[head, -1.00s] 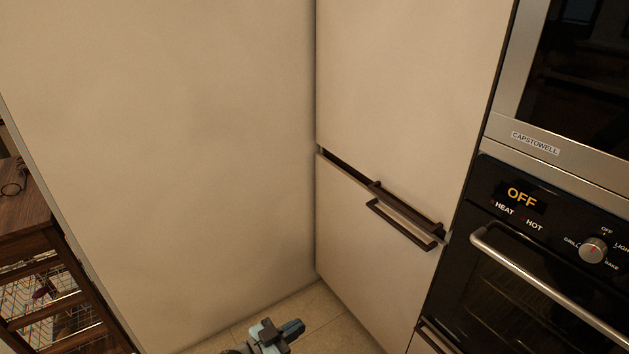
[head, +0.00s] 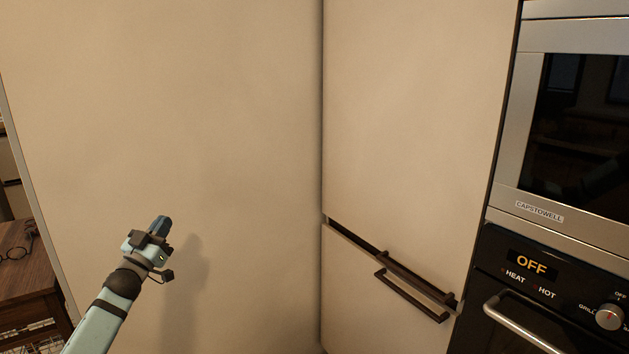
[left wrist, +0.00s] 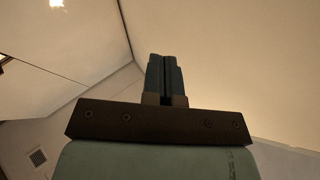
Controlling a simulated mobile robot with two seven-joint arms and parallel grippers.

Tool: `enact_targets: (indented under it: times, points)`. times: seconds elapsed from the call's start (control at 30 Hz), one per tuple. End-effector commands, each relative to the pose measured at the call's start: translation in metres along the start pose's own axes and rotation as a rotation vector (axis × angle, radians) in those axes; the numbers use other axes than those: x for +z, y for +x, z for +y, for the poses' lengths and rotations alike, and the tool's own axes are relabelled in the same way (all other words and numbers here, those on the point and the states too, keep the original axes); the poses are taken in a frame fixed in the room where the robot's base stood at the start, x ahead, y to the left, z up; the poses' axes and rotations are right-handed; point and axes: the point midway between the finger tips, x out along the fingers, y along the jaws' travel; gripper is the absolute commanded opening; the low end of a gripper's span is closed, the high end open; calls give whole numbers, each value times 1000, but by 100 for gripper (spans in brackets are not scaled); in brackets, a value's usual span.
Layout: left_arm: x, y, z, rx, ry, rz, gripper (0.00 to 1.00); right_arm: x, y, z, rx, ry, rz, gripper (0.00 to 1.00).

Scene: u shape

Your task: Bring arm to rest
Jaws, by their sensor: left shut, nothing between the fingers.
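My left gripper (head: 161,226) is raised at the lower left of the head view, in front of a plain cream panel (head: 200,110). It is shut and empty, pointing up. In the left wrist view its two fingers (left wrist: 165,75) are together, with the ceiling and pale wall surfaces beyond. My right gripper is in neither view.
A tall cream cabinet (head: 410,120) with dark handles (head: 412,292) stands right of the panel corner. An oven (head: 540,290) with an "OFF" display and a microwave (head: 590,120) are at the right. A wooden table (head: 30,270) is at the left edge.

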Motion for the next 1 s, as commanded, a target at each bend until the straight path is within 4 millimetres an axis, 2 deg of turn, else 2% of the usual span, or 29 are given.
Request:
enact_targets:
  times: [0.03,0.1,0.4,0.67,0.73,0.8,1.0]
  points:
    - [-12,5,-17,-27,4,21,0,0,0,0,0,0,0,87]
    - [-26,8,-38,-67,11,41,0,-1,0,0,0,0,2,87]
    - [27,-7,-74,-304,166,-301,0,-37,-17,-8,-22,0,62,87]
    - [74,-35,-85,-337,268,-662,0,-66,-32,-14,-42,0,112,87]
    - [89,-47,-80,-314,285,-755,0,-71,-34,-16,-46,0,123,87]
    - [108,-68,-57,-289,277,-757,0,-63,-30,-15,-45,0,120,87]
    - [146,-126,2,-221,251,-788,0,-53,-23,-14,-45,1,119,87]
